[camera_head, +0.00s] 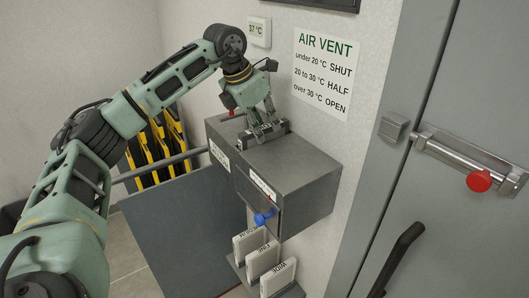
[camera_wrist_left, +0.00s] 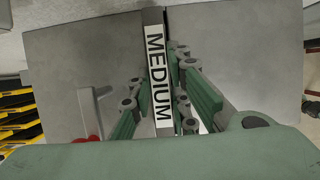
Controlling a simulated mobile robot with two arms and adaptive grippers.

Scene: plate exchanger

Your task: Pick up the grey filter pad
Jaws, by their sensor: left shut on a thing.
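The grey filter pad (camera_wrist_left: 152,17) shows from above in the left wrist view as a narrow grey strip with a white label reading MEDIUM. It sits in the top of a grey box (camera_head: 305,160) on the wall; how deep it goes is hidden. My left gripper (camera_head: 264,132) reaches down onto the box top. In the left wrist view its green fingers (camera_wrist_left: 160,100) stand on both sides of the strip, shut on it.
A blue knob (camera_head: 263,218) is on the box front. Several pale labelled pads (camera_head: 262,260) stand in a rack below. A red-tipped lever (camera_wrist_left: 92,140) lies left of the pad. A door bolt with a red knob (camera_head: 479,181) is at right. A display (camera_head: 259,31) reads 37 °C.

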